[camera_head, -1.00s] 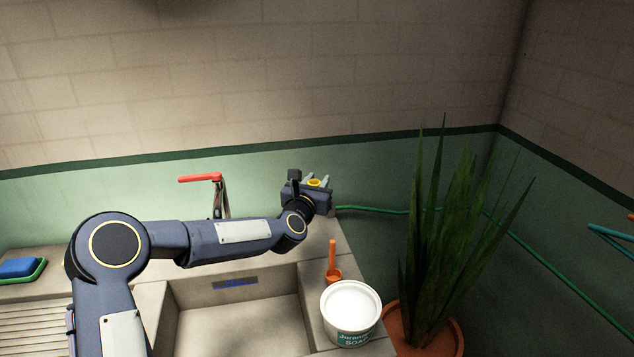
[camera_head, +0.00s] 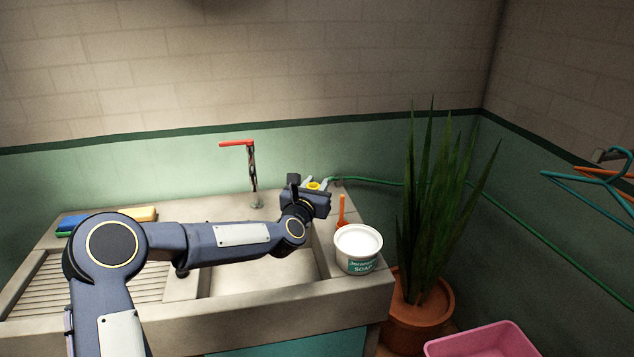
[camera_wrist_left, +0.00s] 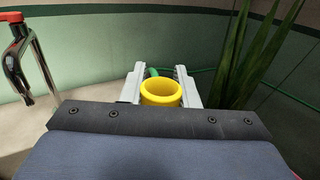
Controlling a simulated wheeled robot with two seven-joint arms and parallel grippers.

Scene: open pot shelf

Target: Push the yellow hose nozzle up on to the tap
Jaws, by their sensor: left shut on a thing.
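The yellow hose nozzle (camera_head: 314,185) is held between the fingers of my left gripper (camera_head: 315,183), at the back right of the sink. In the left wrist view, the nozzle (camera_wrist_left: 161,92) shows its round open end up between the two grey fingers (camera_wrist_left: 160,84), with the green hose behind it. The tap (camera_head: 253,175), with a red lever on top, stands at the back of the sink, left of the gripper and apart from the nozzle. The tap (camera_wrist_left: 38,62) is also at the left edge of the wrist view. My right gripper is not in view.
A white soap tub (camera_head: 358,250) and an orange scoop (camera_head: 342,212) stand on the sink's right side. A potted plant (camera_head: 425,290) is further right. A green hose (camera_head: 365,181) runs along the wall. Sponges (camera_head: 140,214) lie at the back left. A pink tub (camera_head: 482,343) is at lower right.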

